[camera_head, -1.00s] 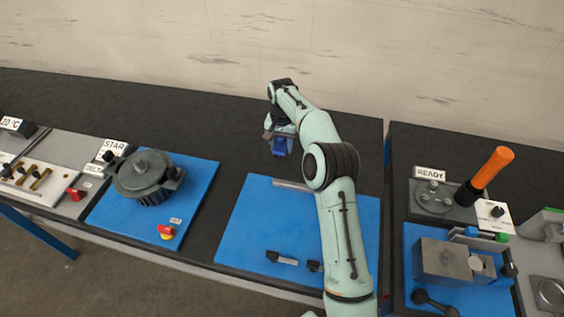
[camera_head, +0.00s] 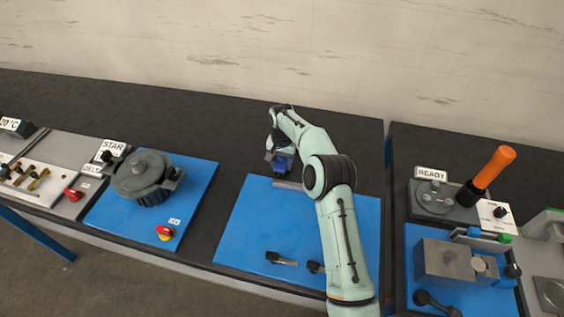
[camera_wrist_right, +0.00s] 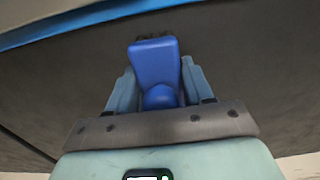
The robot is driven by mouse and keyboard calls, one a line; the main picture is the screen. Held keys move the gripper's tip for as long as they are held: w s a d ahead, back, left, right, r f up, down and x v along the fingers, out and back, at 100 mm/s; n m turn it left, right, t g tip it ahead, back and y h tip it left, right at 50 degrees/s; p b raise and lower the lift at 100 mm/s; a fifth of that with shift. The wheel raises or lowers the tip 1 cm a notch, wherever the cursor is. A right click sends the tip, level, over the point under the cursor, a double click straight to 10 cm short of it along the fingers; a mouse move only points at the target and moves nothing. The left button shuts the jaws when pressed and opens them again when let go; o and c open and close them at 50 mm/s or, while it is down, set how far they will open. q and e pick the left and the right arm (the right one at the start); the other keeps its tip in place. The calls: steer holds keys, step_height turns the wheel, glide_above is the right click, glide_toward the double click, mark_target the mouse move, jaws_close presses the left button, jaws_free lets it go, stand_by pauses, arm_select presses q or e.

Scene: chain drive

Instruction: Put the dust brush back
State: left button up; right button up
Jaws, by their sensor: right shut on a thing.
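The dust brush (camera_head: 282,166) is blue and hangs from my right gripper (camera_head: 279,158) in the head view. It is just behind the back edge of the middle blue mat (camera_head: 250,225). In the right wrist view the blue brush body (camera_wrist_right: 155,62) stands between the two fingers of my right gripper (camera_wrist_right: 156,85), which is shut on it. A little dark bristle shows at its far end. I cannot tell whether the brush touches the surface below. My left gripper is not in view.
A grey bar (camera_head: 288,184) lies at the mat's back edge, close to the brush. Small dark-handled tools (camera_head: 280,259) lie at the mat's front. A dark round motor-like unit (camera_head: 145,177) stands left, and a station with an orange handle (camera_head: 493,167) right. The dark bench behind is clear.

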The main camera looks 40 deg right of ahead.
steer(key=o, duration=1)
steer(key=shift+s+f, duration=0.1)
step_height(320, 180, up, 11)
steer(key=shift+r+p, duration=0.15)
steer(key=shift+p, duration=0.7)
steer(key=shift+r, duration=0.5)
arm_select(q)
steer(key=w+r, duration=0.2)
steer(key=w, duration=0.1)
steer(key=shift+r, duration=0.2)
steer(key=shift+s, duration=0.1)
